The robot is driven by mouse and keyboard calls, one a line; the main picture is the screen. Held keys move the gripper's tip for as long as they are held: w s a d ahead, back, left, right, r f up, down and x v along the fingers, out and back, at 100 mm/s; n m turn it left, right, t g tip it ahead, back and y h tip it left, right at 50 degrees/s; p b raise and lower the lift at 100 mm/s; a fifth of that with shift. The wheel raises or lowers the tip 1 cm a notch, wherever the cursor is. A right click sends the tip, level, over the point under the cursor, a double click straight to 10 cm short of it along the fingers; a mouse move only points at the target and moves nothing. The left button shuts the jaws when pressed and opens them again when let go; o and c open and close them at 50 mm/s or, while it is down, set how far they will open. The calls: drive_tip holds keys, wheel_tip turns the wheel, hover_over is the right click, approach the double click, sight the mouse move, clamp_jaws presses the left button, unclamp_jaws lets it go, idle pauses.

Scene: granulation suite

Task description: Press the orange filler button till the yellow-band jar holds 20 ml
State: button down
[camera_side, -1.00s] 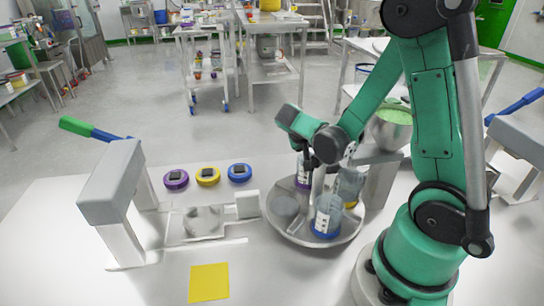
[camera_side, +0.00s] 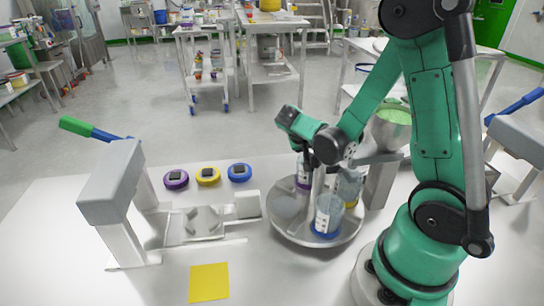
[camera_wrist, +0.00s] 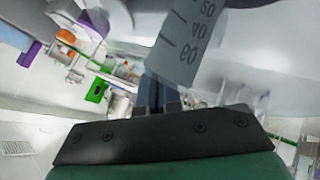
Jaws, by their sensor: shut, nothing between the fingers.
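The yellow-band jar (camera_side: 348,187) stands on the round metal turntable (camera_side: 286,228), at its right rear. It is clear, its yellow band shows low down, and its fill level cannot be read. The blue-band jar (camera_side: 328,214) stands in front of it and partly covers it. The purple-band jar (camera_side: 303,175) stands at the back left of the turntable. The orange filler button does not show. My gripper (camera_wrist: 160,92) is shut and empty. In the side view its tips are hidden around the jars and my wrist. A graduated jar (camera_wrist: 187,40) looms close in the wrist view.
A bowl of green material (camera_side: 394,128) sits above the turntable's right rear. Purple (camera_side: 176,180), yellow (camera_side: 208,177) and blue (camera_side: 239,173) lids lie left of it. A lever station (camera_side: 112,185) stands at left. A yellow square (camera_side: 209,283) lies on clear table.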

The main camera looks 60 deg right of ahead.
drive_tip(key=shift+f, duration=0.35)
drive_tip(key=shift+s+f, duration=0.1)
drive_tip(key=shift+f, duration=0.5)
idle(0.6)
drive_tip(key=shift+a+r, duration=0.1)
drive_tip(key=shift+r, duration=0.85)
drive_tip(key=shift+r, duration=2.5)
